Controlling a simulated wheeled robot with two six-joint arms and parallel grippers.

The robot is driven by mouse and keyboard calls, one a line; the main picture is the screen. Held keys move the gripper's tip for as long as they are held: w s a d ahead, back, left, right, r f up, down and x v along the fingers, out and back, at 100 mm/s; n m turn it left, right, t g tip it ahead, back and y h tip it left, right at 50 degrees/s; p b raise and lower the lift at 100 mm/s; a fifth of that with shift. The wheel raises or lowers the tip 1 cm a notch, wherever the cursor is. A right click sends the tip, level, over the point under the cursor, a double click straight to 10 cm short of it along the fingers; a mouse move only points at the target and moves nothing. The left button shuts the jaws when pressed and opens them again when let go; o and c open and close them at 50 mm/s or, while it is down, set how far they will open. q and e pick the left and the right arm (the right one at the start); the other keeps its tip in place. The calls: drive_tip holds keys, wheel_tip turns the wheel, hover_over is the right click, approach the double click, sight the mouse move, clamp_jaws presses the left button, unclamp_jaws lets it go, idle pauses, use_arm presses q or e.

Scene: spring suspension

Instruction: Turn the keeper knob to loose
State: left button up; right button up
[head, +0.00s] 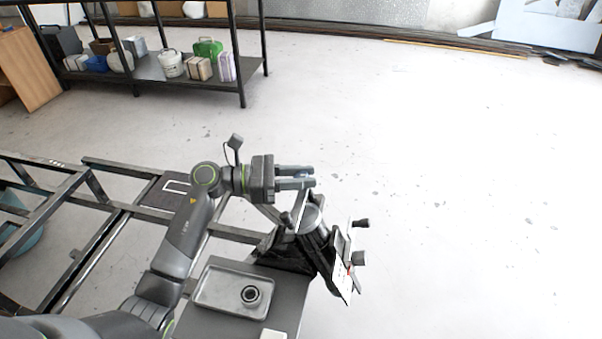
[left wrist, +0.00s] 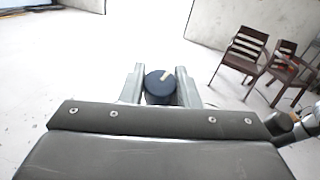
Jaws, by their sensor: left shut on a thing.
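My left gripper (head: 310,177) reaches in from the left above the spring suspension fixture (head: 313,219). In the left wrist view its two fingers are closed on the sides of a dark round knob (left wrist: 158,88), which I take to be the keeper knob. A cream pointer line on the knob's face points up and to the right. No lettering shows around it. In the head view the knob is mostly hidden by the fingers.
A grey metal tray (head: 209,291) with a dark ring (head: 250,295) in it lies left of the fixture. A white panel (head: 344,283) with a red mark and dark knobs (head: 361,223) sit on the fixture's right. Open floor lies beyond; a loaded shelf (head: 150,66) stands behind.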

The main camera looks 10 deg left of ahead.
use_arm(q)
drive_tip(key=n+t+p, duration=0.1)
drive_tip(key=n+t+y+p, duration=0.1)
drive_tip(key=shift+r+n+t, duration=0.25)
drive_tip(key=shift+n+t, duration=0.05)
drive_tip(key=shift+t, duration=0.1)
drive_tip(key=shift+f+n+t+y+p, duration=0.2)
drive_tip(key=shift+n+t+y+p, duration=0.3)
drive_tip(key=shift+n+t+y, duration=0.15)
drive_tip(key=o, duration=1)
drive_tip(key=shift+c, duration=0.2)
drive_tip(key=shift+a+f, duration=0.1)
